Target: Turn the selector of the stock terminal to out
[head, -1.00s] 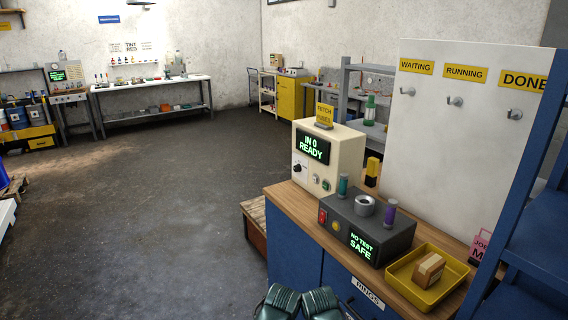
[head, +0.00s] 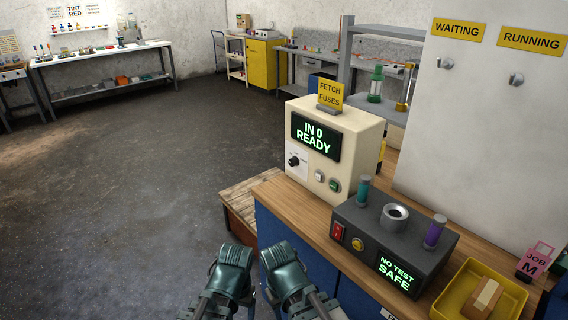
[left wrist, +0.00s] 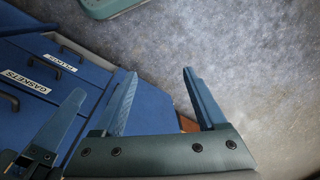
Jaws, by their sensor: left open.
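The stock terminal (head: 345,142) is a cream box on the wooden counter, with a dark screen reading "IN 0 READY" in green. Its selector (head: 294,160) is a small black knob on the front, below the screen at the left. The knob's exact pointing is too small to read. In the left wrist view my left gripper (left wrist: 158,74) is open and empty above the floor beside the blue cabinet. A finger-like part at its left edge may belong to my right gripper (left wrist: 52,130); its opening cannot be told. In the head view, my green arm parts show low, apart from the terminal.
A grey tester (head: 365,250) reading "NO TEST SAFE" stands right of the terminal, with a teal and a purple cylinder. A yellow tray (head: 447,305) holds a brown box. The blue cabinet (head: 275,235) fronts the counter. Floor at the left is clear.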

